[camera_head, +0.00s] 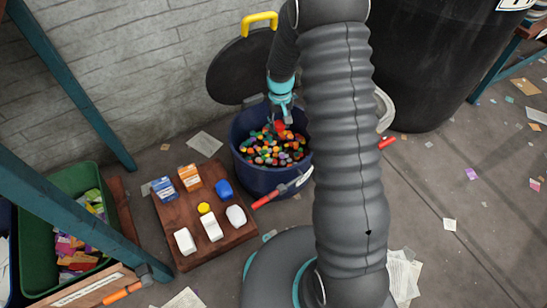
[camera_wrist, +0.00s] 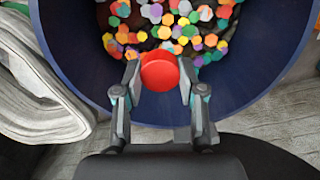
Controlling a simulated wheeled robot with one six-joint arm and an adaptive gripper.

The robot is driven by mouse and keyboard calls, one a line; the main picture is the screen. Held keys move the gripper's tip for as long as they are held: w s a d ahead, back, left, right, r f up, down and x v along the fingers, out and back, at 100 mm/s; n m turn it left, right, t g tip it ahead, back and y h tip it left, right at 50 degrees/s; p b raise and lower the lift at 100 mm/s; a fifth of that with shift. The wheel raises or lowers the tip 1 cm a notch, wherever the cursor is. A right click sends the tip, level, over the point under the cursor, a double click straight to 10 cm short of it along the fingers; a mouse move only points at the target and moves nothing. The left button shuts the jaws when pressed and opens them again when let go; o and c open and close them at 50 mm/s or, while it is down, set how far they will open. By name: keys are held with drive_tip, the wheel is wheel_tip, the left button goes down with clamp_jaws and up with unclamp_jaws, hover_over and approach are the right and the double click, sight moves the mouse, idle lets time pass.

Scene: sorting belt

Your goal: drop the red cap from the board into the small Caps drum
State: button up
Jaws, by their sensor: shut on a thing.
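The red cap (camera_wrist: 160,72) is held between the two fingers of my gripper (camera_wrist: 159,92) in the wrist view. My gripper (camera_head: 281,112) is shut on the cap and hangs over the mouth of the small blue drum (camera_head: 245,171). In the head view the red cap (camera_head: 279,126) shows just below the fingers, above the heap of mixed caps. The drum's rim and inner wall also show in the wrist view (camera_wrist: 70,75), with caps of several colours inside. The wooden board (camera_head: 180,216) stands left of the drum. My arm hides part of the drum's right side.
On the board are two small boxes (camera_head: 164,188), a blue item (camera_head: 224,189), a yellow cap (camera_head: 204,208) and several white items (camera_head: 212,226). The drum's dark lid (camera_head: 236,70) leans behind it. A green bin (camera_head: 33,245) stands at left, a big black drum (camera_head: 425,70) at right.

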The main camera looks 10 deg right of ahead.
drive_tip(key=shift+f+b, duration=0.3)
drive_tip(key=shift+f, duration=0.55)
drive_tip(key=o, duration=0.7)
drive_tip(key=shift+r, duration=0.1)
wheel_tip(320, 180, up, 12)
drive_tip(key=shift+f, duration=0.1)
